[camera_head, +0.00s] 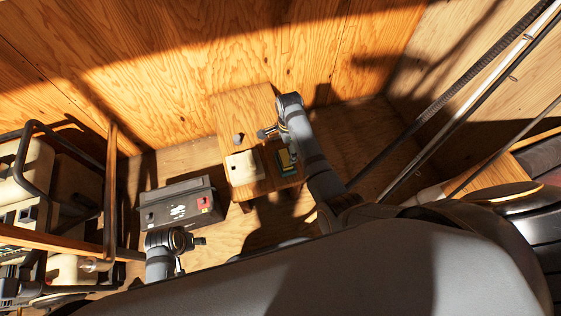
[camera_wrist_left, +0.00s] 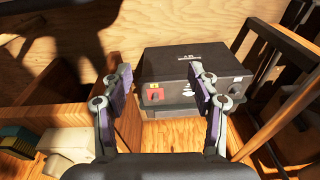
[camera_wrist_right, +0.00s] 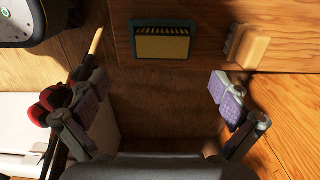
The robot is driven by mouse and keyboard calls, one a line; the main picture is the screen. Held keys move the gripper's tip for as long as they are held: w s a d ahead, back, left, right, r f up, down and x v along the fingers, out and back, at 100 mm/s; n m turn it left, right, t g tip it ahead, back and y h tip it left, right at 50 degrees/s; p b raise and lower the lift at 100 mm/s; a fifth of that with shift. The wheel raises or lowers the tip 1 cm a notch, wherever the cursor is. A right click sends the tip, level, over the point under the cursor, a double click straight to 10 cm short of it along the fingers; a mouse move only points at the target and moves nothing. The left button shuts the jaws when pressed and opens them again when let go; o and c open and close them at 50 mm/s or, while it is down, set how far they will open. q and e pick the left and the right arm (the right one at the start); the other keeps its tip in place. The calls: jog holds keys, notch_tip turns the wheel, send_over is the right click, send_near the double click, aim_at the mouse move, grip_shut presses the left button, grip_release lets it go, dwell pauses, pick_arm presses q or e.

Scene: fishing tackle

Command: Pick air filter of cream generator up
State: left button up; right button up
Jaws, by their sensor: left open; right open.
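A teal-framed filter with yellow pleats (camera_head: 285,161) lies on a small wooden bench (camera_head: 236,108). It shows at the top of the right wrist view (camera_wrist_right: 162,43), beyond my open fingers. A cream box-like part (camera_head: 243,167) sits beside it on the bench. Which one is the cream generator's air filter, I cannot tell. My right gripper (camera_wrist_right: 155,98) is open and empty, apart from the filter; its arm reaches over the bench. My left gripper (camera_wrist_left: 163,85) is open and empty, with a dark grey case (camera_wrist_left: 182,62) in front of it.
The dark case, with a red part on it, also shows left of the bench (camera_head: 165,207). Cream generators in tube frames (camera_head: 30,165) stand at the far left behind a wooden rail (camera_head: 111,190). Fishing rods (camera_head: 460,110) cross the right side. Plywood walls close the back.

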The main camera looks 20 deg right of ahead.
aim_at(285, 157)
notch_tip(285, 157, down, 4)
jog(key=shift+f+b, duration=0.2)
jog(key=shift+b, duration=0.55)
notch_tip(285, 157, down, 2)
jog(key=shift+w+a+f+b, duration=0.15)
jog(key=shift+b, duration=0.65)
jog(key=shift+f+b, duration=0.45)
jog(key=shift+f, duration=0.85)
pick_arm(q)
notch_tip(285, 157, up, 5)
jog(key=d+t, duration=0.1)
jog(key=d, duration=0.1)
jog(key=shift+d+r+h, duration=0.2)
jog(key=shift+d+h, duration=0.2)
pick_arm(e)
jog(key=shift+r, duration=0.1)
jog(key=c, duration=0.9)
